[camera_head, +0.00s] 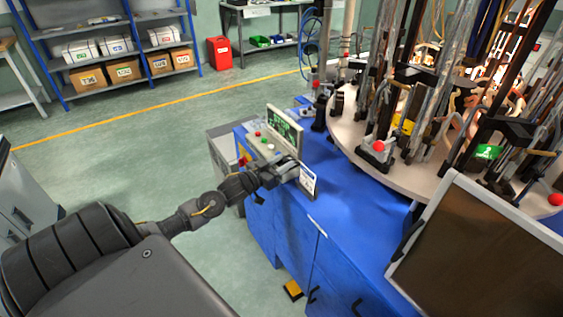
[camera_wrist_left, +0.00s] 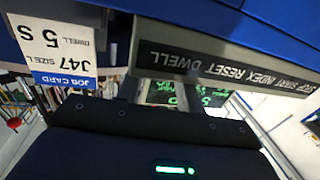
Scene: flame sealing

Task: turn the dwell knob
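The control panel (camera_head: 261,146) stands on the blue cabinet's left end, with red, green and white buttons and an upright green-text screen (camera_head: 285,128). My left gripper (camera_head: 285,165) is at the panel's near end, next to the job card. In the left wrist view the panel's front strip (camera_wrist_left: 215,68) appears upside down, reading STOP START INDEX RESET DWELL. My left fingers (camera_wrist_left: 168,92) stand apart there, with the screen showing between them. Their tips are hidden behind the strip. I cannot make out the dwell knob or whether the fingers touch it. My right gripper is not in view.
The job card (camera_head: 308,181), reading J47, size L, dwell 5 S in the wrist view (camera_wrist_left: 62,45), stands close beside my left gripper. A round turntable (camera_head: 350,135) crowded with tooling is to the right. A dark monitor (camera_head: 480,255) fills the lower right.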

